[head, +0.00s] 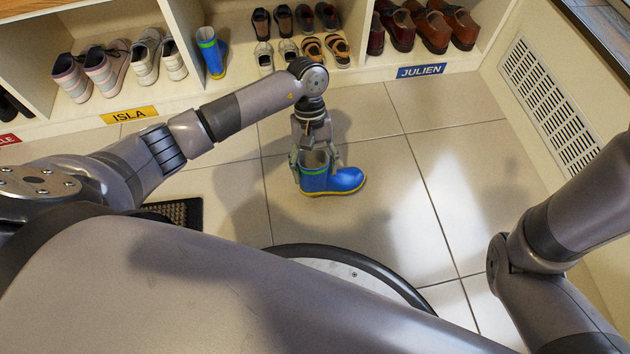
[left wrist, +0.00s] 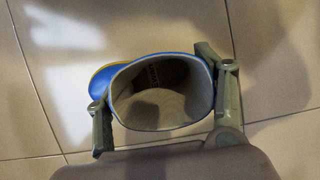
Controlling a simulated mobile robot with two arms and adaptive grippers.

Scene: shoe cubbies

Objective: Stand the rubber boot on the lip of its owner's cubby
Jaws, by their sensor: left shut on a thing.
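A blue rubber boot (head: 333,180) with a green band and yellow sole is upright over the tiled floor, toe pointing right in the head view. I cannot tell whether its sole touches the floor. My left gripper (head: 315,160) is shut on the boot's upper shaft. In the left wrist view the fingers lie on either side of the open boot top (left wrist: 160,95). A matching blue boot (head: 211,52) stands in the middle cubby, beside its left divider. That cubby's name label does not show; my left arm crosses its lip. My right gripper is out of view.
The left cubby has an ISLA label (head: 129,115) and holds striped and pale shoes (head: 108,66). The right one has a JULIEN label (head: 421,71) and brown shoes (head: 430,28). Small pairs fill the middle cubby's centre and right. A vent (head: 548,100) is at right. Floor right of the boot is clear.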

